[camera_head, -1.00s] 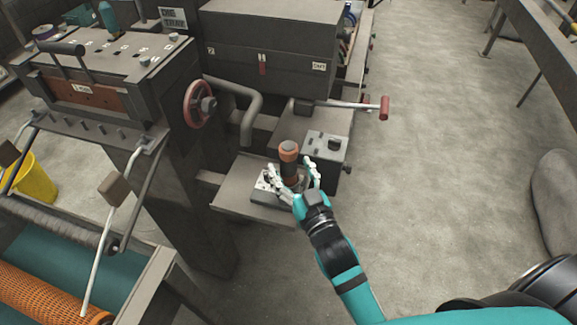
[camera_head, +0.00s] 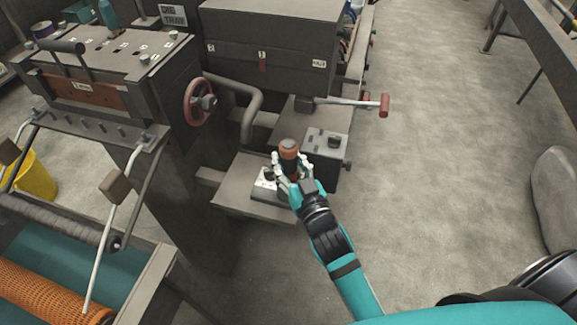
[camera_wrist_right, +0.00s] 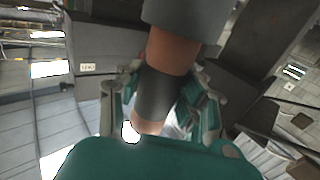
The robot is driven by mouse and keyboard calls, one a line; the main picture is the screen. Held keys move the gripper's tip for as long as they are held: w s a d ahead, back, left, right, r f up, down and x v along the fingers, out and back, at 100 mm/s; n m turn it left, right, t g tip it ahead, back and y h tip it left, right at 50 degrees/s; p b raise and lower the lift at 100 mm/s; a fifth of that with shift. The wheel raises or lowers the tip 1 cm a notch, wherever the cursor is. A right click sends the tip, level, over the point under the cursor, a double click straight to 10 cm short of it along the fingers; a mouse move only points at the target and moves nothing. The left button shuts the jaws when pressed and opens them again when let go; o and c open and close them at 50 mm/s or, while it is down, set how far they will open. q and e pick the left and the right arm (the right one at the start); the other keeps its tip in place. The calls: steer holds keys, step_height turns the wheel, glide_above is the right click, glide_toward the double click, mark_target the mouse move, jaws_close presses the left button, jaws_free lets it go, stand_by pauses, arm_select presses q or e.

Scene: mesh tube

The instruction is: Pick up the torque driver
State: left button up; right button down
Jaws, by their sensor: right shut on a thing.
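The torque driver (camera_head: 289,148), with an orange-brown top and a dark grey band, stands upright on a small shelf of the machine. My right gripper (camera_head: 287,168) is shut around its body. In the right wrist view the driver (camera_wrist_right: 166,80) fills the middle, and the fingers of my right gripper (camera_wrist_right: 163,105) press on it from both sides. Its lower end is partly hidden by the gripper in the head view. My left gripper is not in view.
The shelf (camera_head: 235,187) holds a pale plate with small parts beside the driver. Behind are a control box (camera_head: 325,145), a red-handled lever (camera_head: 384,104) and a bent pipe (camera_head: 255,110). A red handwheel (camera_head: 197,103) is to the left. Open floor lies right.

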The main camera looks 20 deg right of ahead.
mark_target(289, 144)
steer(key=shift+r, duration=5.1)
